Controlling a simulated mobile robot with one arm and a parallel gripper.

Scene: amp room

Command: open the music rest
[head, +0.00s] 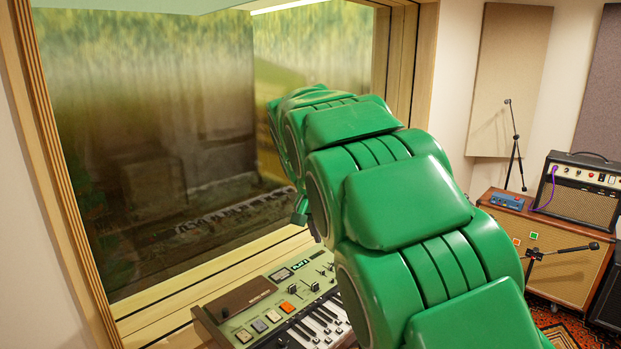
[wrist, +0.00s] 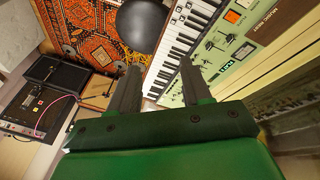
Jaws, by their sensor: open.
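The music rest (head: 246,297) is a dark brown flat panel at the left end of the green keyboard's top, below the window. In the wrist view, the brown panel with the lettering "MUSIC REST" (wrist: 275,14) shows at the top right, partly cut by the frame edge. Its panel looks flat, lying down on the keyboard. My gripper (wrist: 158,66) is open and empty, its two grey fingers apart. It is well to the side of the music rest and touches nothing visible. In the head view my green arm hides most of the gripper.
The green keyboard (head: 289,273) has sliders, orange and pale buttons and a row of keys. A large window (head: 150,120) with a wooden ledge stands behind it. Amplifiers (head: 583,190) and microphone stands are at the right. A round dark stool seat (wrist: 140,24) and patterned rug (wrist: 83,38) show in the wrist view.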

